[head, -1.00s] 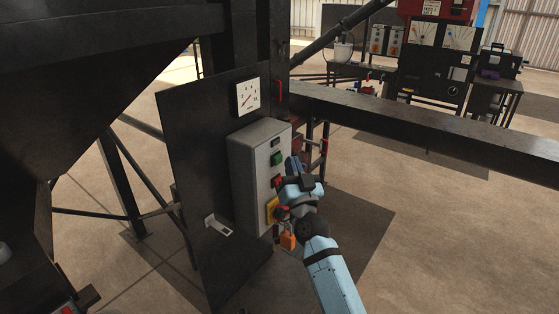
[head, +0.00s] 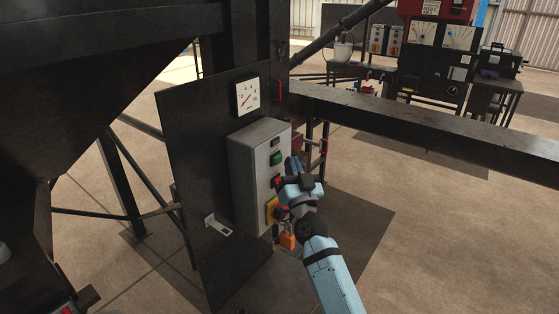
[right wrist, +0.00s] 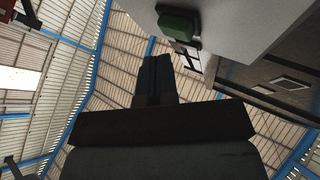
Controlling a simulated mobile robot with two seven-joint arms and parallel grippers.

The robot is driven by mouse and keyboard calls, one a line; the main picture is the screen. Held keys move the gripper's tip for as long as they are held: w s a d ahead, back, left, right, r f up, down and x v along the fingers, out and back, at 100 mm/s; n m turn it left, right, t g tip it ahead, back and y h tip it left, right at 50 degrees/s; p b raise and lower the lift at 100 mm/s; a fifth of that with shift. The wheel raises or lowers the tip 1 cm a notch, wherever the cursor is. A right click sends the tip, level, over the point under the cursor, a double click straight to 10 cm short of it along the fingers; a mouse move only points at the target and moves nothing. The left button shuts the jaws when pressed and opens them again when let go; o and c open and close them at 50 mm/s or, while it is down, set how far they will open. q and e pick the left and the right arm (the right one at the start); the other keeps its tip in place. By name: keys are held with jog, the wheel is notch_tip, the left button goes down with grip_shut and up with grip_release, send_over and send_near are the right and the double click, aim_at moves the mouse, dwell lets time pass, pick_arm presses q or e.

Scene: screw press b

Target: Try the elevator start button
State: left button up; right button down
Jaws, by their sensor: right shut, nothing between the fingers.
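The grey control box (head: 246,178) is mounted on a dark upright panel. On its front are a green button (head: 277,159), a red button (head: 277,181) below it, and a yellow plate (head: 271,211) lower down. Which is the elevator start button I cannot read. The green button also shows in the right wrist view (right wrist: 178,22), standing out from the box face. My right gripper (head: 291,162) is shut and empty, just right of the green button in the head view. In the wrist view its fingertips (right wrist: 155,60) appear apart from the button. My left gripper is out of view.
An orange padlock (head: 288,241) hangs below the yellow plate, close to my right arm. A dial gauge (head: 247,96) sits above the box. A dark beam (head: 420,122) runs to the right behind the box. Open floor (head: 470,230) lies to the right.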

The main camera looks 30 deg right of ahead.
jog(key=shift+w, duration=0.1)
dwell(0.4)
jog(key=shift+w+a, duration=0.15)
jog(key=shift+w, duration=0.15)
jog(key=shift+w+a, duration=0.15)
jog(key=shift+w, duration=0.25)
dwell(0.6)
dwell(0.4)
jog(key=shift+s+d+p, duration=0.35)
jog(key=shift+s+p, duration=0.2)
jog(key=shift+s, duration=0.25)
jog(key=shift+s+d+p, duration=0.2)
jog(key=shift+s+d, duration=0.1)
jog(key=shift+s, duration=0.5)
jog(key=shift+s+d+p, duration=0.15)
jog(key=shift+s+d, duration=0.2)
jog(key=shift+s, duration=0.4)
jog(key=shift+s+d+p, duration=0.2)
jog(key=shift+s+d, duration=0.1)
jog(key=shift+s, duration=0.5)
